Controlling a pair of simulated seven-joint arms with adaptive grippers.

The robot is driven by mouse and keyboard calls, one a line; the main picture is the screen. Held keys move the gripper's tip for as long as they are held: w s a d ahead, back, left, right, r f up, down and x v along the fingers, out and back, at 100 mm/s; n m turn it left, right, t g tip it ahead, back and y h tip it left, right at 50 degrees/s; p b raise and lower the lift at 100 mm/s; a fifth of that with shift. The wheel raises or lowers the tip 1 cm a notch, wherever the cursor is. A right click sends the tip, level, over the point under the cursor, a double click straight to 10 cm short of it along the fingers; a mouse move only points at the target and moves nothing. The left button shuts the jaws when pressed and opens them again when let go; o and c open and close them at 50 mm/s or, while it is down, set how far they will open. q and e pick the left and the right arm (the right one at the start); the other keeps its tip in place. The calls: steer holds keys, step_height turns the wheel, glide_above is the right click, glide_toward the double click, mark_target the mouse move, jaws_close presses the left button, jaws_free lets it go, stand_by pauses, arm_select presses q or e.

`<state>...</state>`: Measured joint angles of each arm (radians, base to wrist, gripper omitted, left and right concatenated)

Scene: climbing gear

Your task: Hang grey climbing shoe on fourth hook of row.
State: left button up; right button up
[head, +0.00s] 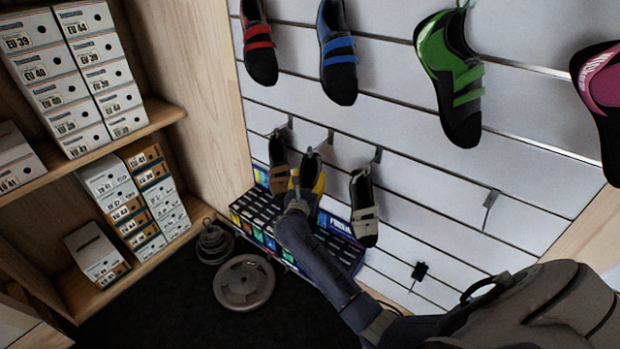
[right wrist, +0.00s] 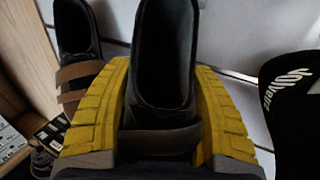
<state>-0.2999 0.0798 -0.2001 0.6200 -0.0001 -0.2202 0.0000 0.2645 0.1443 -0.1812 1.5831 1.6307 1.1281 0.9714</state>
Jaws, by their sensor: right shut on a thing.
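My right gripper (head: 306,182), with yellow fingers, is shut on a dark grey climbing shoe (head: 310,163) at the second hook (head: 322,141) of the lower row. In the right wrist view the fingers press both sides of the grey shoe (right wrist: 165,60), its opening upward and a dark strap across it. I cannot tell whether its loop is on the hook. A brown-strapped shoe (head: 279,168) hangs to its left, a beige-strapped shoe (head: 364,212) to its right. The fourth visible hook (head: 490,206), farther right, is bare. My left gripper is out of view.
Red (head: 259,45), blue (head: 338,55), green (head: 450,75) and pink (head: 603,90) shoes hang above. Shoe boxes (head: 75,75) fill left shelves; weight plates (head: 244,282) lie on the floor.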

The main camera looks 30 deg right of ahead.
mark_target(301, 187)
steer(key=shift+a, duration=0.15)
steer(key=shift+s+a, duration=0.35)
steer(key=shift+a, duration=0.35)
steer(key=shift+s+a, duration=0.35)
steer(key=shift+a, duration=0.35)
steer(key=shift+a, duration=0.1)
steer(key=shift+s+a, duration=0.1)
steer(key=shift+a, duration=0.2)
steer(key=s+a+r, duration=0.1)
steer(key=s+a, duration=0.2)
steer(key=a, duration=0.4)
steer(key=shift+s+a, duration=0.15)
steer(key=shift+a, duration=0.1)
